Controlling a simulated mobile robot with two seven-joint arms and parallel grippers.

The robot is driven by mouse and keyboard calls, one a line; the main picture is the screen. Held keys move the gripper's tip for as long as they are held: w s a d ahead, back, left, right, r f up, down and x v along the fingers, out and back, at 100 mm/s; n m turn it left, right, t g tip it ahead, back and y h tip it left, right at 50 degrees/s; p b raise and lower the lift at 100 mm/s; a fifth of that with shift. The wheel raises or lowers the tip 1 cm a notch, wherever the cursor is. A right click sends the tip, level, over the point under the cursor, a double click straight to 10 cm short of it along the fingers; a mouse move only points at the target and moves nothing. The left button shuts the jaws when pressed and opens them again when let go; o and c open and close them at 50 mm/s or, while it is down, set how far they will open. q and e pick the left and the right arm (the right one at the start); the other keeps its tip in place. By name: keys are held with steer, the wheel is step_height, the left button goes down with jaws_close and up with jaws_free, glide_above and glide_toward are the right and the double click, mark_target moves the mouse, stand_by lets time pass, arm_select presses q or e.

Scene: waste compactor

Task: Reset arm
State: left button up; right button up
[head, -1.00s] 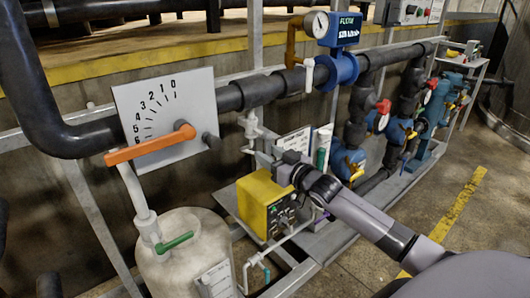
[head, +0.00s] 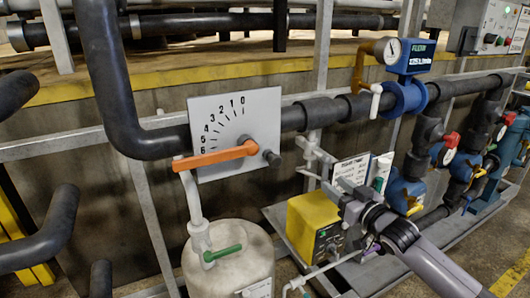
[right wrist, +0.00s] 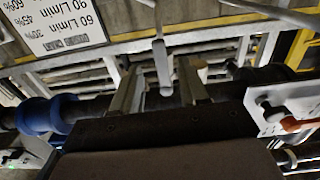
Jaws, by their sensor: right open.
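My right arm enters the head view from the lower right. Its dark gripper (head: 347,190) is beside the upper right of a yellow box (head: 314,220), pointing away from me toward the pipework. In the right wrist view the two fingers (right wrist: 160,88) stand apart with a gap between them, so the gripper is open. A pale grey rod (right wrist: 163,66) shows in line with that gap; I cannot tell how far beyond the fingers it is. I see nothing held. My left gripper is not in view.
An orange lever (head: 215,157) crosses a white numbered plate (head: 250,110). Below it stands a pale tank (head: 235,268) with a green handle (head: 222,252). A blue flow meter (head: 405,97) sits on the dark pipe. Blue valves (head: 405,192) stand right of my gripper.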

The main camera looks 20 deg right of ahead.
steer(key=s+a+f+g, duration=0.2)
steer(key=s+a+f, duration=0.3)
steer(key=f, duration=0.3)
steer(key=s+a+f+g, duration=0.2)
steer(key=s+a+f, duration=0.4)
steer(key=f, duration=0.2)
steer(key=s+a+f+g, duration=0.1)
steer(key=s+a+f, duration=0.1)
steer(key=s, duration=0.3)
steer(key=s+a+f+g, duration=0.1)
steer(key=s+a+f, duration=0.2)
steer(key=s+a, duration=0.1)
steer(key=s+a+f+n+g+y+p, duration=0.1)
steer(key=s+a+f, duration=0.1)
steer(key=s, duration=0.4)
steer(key=shift+a+f+g, duration=0.25)
steer(key=shift+a+g, duration=0.05)
steer(key=shift+a, duration=0.2)
steer(key=shift+d, duration=0.1)
